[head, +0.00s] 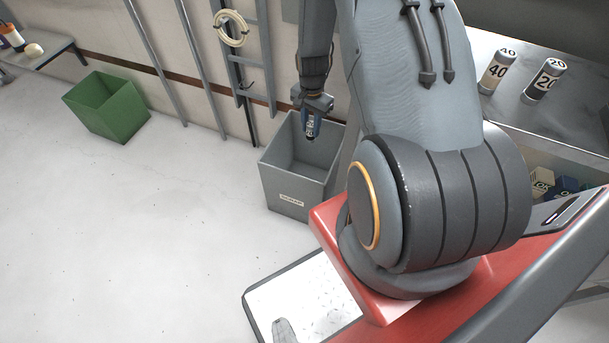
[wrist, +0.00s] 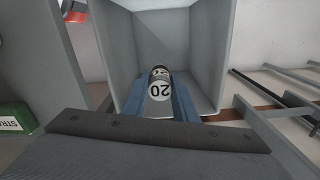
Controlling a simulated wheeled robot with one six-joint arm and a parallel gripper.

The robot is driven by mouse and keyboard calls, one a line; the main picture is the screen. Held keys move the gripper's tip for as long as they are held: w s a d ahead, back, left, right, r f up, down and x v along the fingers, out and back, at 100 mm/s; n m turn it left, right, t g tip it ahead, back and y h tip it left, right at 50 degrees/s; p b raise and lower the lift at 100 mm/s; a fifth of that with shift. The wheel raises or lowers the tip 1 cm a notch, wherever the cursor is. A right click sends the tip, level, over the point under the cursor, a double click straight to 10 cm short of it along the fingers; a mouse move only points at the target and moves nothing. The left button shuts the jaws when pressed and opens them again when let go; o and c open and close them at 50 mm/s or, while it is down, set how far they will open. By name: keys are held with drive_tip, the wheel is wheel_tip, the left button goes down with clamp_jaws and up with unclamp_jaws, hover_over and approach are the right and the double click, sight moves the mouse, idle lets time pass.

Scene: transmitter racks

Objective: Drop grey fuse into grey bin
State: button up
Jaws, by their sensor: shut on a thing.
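The grey bin (head: 289,185) stands on the floor against the wall, open at the top, with a small label on its front. Its inside fills the middle of the wrist view (wrist: 118,55). My gripper (head: 310,131) points down over the bin's opening. In the head view the fuse is mostly hidden by the fingers.
A green bin (head: 110,108) stands at the left. Fuses marked 40 (head: 495,73) and 20 (head: 543,82) stand on the bench at the right.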

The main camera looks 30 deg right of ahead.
sight(311, 134)
drive_tip(key=shift+f+b, duration=1.15)
drive_tip(key=shift+f, duration=0.85)
drive_tip(key=o, duration=1.1)
drive_tip(key=shift+o, duration=0.2)
wheel_tip(311, 134, up, 8)
drive_tip(key=shift+s+f+p, duration=0.1)
drive_tip(key=shift+p, duration=0.4)
